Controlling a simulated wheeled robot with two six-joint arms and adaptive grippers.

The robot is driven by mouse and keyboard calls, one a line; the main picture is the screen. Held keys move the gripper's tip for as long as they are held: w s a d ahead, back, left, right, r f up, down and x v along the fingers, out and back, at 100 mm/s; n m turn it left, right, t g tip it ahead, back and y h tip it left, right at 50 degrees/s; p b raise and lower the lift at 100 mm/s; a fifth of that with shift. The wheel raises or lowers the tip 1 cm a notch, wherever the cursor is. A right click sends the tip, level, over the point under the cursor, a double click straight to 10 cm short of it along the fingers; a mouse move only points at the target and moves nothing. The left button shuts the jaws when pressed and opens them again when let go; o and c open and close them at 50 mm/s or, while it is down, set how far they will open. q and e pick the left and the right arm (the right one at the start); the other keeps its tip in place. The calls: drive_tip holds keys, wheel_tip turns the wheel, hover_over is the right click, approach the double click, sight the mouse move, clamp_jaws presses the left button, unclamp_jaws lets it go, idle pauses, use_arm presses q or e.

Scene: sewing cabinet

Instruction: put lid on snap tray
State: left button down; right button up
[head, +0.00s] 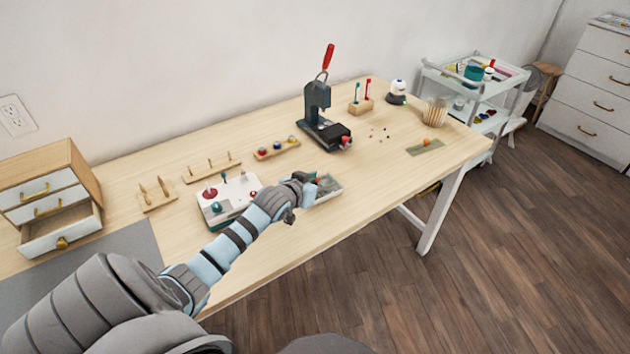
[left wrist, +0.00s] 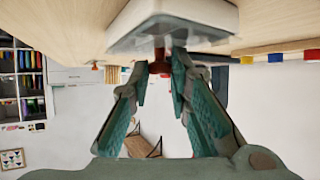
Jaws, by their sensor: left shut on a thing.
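The snap tray (head: 329,189), a small pale box with something dark and brownish inside, sits near the table's front edge in the head view. My left gripper (head: 310,180) reaches over its left side. In the left wrist view, which is upside down, the tray's white body (left wrist: 205,8) is close by, with a greyish lid (left wrist: 190,36) against it. A small reddish knob (left wrist: 159,67) rises from the lid between the fingertips of my left gripper (left wrist: 164,72). The fingers are shut on it. I cannot tell whether the lid touches the tray all round.
A white board with knobs (head: 228,198) stands left of the tray, close under my left arm. A dark press (head: 318,110) with a red lever and a spool rack (head: 277,150) stand behind. The tabletop right of the tray is clear up to a green mat (head: 425,147).

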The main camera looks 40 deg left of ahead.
idle(0.3)
use_arm(q)
drive_tip(key=c, duration=1.4)
unclamp_jaws()
drive_tip(key=shift+s, duration=0.1)
drive_tip(key=v, duration=1.1)
drive_tip(key=shift+s+r, duration=0.25)
drive_tip(key=shift+s, duration=0.05)
